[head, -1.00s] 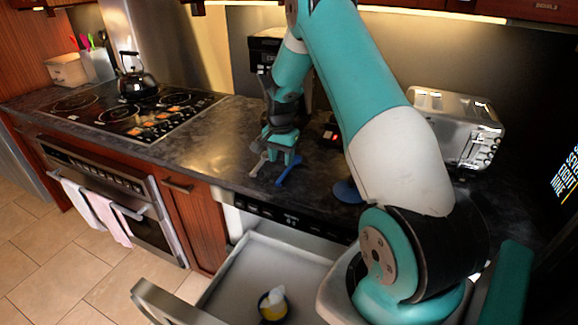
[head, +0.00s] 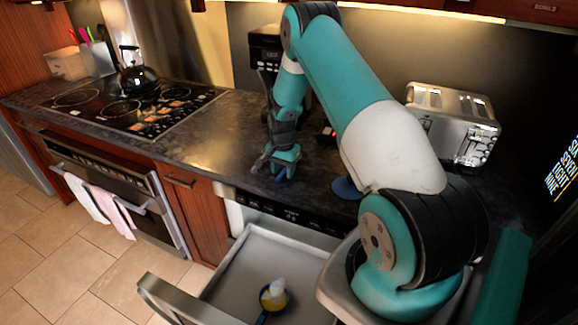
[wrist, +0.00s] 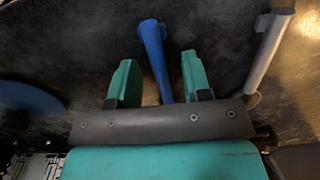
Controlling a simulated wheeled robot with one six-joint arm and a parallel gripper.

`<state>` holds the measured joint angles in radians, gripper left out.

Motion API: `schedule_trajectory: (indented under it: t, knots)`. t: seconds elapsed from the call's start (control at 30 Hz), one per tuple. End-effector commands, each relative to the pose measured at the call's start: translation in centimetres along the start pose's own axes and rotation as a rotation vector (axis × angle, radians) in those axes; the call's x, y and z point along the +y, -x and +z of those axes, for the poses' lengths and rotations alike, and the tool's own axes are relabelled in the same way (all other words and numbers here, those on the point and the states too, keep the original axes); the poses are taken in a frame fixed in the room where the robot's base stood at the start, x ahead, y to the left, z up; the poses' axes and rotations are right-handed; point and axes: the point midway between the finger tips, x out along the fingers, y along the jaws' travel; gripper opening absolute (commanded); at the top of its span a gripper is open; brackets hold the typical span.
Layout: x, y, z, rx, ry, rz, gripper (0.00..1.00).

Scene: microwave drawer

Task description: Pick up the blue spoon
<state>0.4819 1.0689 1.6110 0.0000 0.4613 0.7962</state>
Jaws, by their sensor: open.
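The blue spoon (wrist: 154,48) lies on the dark countertop, its blue handle passing between the two teal fingers of my gripper (wrist: 157,72) in the wrist view. The fingers are apart, with a gap showing on each side of the handle. The spoon's lower part is hidden behind the dark gripper bar. In the head view my gripper (head: 278,168) is low over the counter, and it mostly covers the spoon; only a bit of blue shows beneath it.
A blue round item (head: 346,188) lies on the counter to the right. A toaster (head: 452,122) stands farther right, a stove (head: 135,108) left.

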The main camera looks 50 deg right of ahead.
Motion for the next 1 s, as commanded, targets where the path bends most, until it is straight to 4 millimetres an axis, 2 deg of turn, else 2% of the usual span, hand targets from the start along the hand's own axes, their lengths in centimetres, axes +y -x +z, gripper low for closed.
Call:
schedule_trajectory:
  t: [0.23,0.27,0.43,0.77,0.93,1.0]
  knots:
    - [0.0,-0.4,0.0,0.000,0.000,0.000,0.45]
    - [0.0,-0.3,0.0,0.000,0.000,0.000,0.40]
    - [0.0,-0.3,0.0,0.000,0.000,0.000,0.01]
    - [0.0,-0.2,0.0,0.000,0.000,0.000,0.00]
    - [-0.1,0.6,-0.1,0.002,0.000,-0.002,0.00]
    - [-0.1,1.5,-0.1,0.002,0.000,-0.002,0.00]
